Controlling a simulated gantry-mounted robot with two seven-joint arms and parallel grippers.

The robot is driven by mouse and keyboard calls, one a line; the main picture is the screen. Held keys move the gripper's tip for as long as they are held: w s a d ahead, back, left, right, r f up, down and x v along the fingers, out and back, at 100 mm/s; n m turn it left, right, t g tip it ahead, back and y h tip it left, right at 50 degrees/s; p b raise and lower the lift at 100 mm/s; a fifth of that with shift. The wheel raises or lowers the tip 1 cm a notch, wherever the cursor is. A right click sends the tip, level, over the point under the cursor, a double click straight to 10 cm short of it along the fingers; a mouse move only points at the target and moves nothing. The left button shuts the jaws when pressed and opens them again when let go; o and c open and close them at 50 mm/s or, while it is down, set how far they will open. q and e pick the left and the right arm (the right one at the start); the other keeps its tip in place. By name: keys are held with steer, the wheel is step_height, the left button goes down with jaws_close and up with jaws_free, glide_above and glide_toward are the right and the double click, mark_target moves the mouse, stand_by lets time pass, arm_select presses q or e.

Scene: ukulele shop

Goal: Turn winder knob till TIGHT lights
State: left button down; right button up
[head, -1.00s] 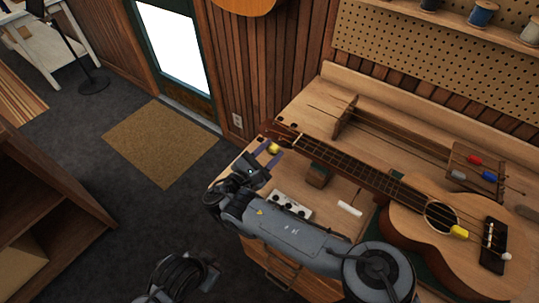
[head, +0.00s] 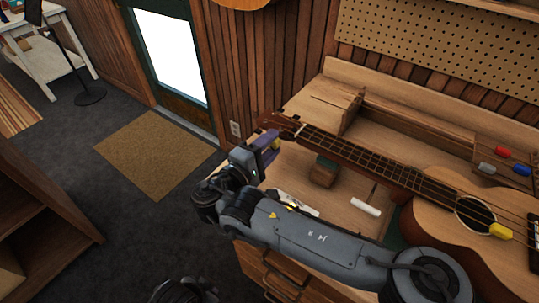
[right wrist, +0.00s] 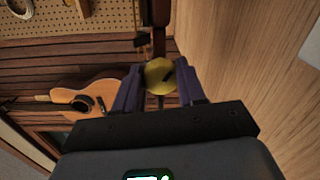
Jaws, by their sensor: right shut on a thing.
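The ukulele (head: 455,215) lies on the workbench, its neck running up left to the headstock (head: 285,124) near the bench's left end. My right gripper (head: 268,146) is at the headstock, shut on the yellow winder knob (right wrist: 161,76). In the right wrist view the round knob, with a dark slot mark, sits between the purple fingers. In the head view only a bit of the knob (head: 275,144) shows. A small pale panel (head: 298,202) on the bench is mostly hidden behind my right arm; I cannot read any TIGHT light. My left gripper is not seen.
Red, blue and grey-handled tools stand in a rack (head: 484,150) behind the ukulele body. A pegboard (head: 430,55) is on the wall.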

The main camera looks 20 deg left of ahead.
steer(key=shift+f+m+b, duration=0.15)
steer(key=shift+m+b, duration=1.05)
steer(key=shift+b, duration=0.4)
steer(key=o, duration=0.8)
